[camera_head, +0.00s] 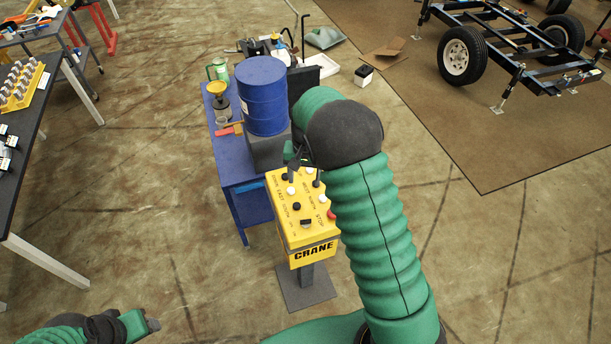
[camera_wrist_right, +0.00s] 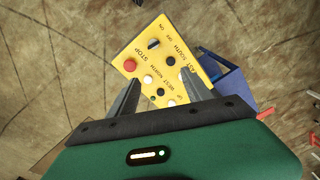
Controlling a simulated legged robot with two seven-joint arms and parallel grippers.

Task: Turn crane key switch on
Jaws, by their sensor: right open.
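The yellow CRANE control box (camera_head: 308,243) stands on a grey post in the middle of the head view. Its black key switch (camera_head: 305,223) is on the near part of the top panel; in the right wrist view the switch (camera_wrist_right: 154,44) sits by the OFF and ON labels. My right gripper (camera_head: 303,176) is open and empty over the box's far part. In the right wrist view its fingers (camera_wrist_right: 161,79) straddle several buttons, with the switch beyond the tips. My left gripper (camera_head: 148,325) is at the lower left, far from the box; its jaw state is unclear.
A red stop button (camera_head: 331,214) is at the panel's right edge. A blue table (camera_head: 247,204) with a blue barrel (camera_head: 262,96) stands just behind the box. A dark table (camera_head: 22,190) is at the left.

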